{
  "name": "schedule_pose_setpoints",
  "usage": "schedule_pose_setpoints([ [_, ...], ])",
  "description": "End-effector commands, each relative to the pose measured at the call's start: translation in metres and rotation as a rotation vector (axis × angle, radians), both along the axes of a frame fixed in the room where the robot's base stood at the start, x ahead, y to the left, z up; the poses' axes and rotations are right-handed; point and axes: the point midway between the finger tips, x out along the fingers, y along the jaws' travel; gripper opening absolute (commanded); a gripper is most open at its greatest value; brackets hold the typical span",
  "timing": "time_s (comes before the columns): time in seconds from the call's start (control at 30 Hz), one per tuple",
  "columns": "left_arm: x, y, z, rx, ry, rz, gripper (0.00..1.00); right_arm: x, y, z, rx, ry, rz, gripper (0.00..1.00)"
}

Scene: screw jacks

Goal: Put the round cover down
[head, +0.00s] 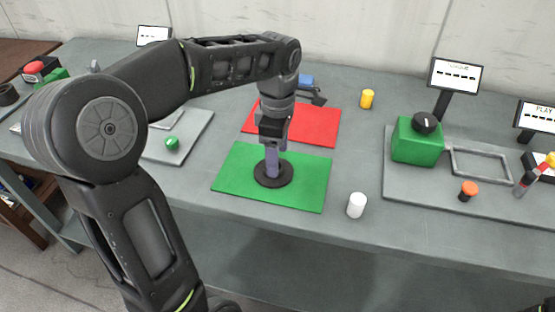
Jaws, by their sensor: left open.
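The round cover (261,180) is a dark flat disc lying on the green mat (312,190), near the mat's middle. My left gripper (272,174) points straight down over it, with its greyish-purple fingers reaching to the middle of the disc. The fingers are open. They hide the middle of the cover, and I cannot tell whether they touch it. My right gripper is not in view.
A red mat (318,125) lies behind the green one. A white cylinder (356,205) stands to the right and a yellow cylinder (367,98) behind. A green box (416,143) with a black knob stands on a grey board (400,190) at right.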

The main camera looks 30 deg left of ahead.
Motion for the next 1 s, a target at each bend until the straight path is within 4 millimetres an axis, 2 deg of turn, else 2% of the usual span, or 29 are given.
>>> schedule_pose_setpoints([
  [0.27,0.001,0.0,0.063,-0.001,-0.004,-0.001,0.64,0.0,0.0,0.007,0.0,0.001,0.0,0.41],
  [0.33,0.0,0.0,0.08,-0.001,-0.001,-0.001,0.64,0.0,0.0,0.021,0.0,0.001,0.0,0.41],
  [0.4,0.0,0.0,0.087,-0.001,0.0,-0.001,0.64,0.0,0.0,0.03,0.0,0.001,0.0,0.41],
  [0.57,0.0,0.0,0.094,-0.001,0.0,0.0,0.64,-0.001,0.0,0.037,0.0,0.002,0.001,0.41],
  [1.0,0.0,0.0,0.093,0.0,0.0,0.0,0.64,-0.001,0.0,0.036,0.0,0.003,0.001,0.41],
])
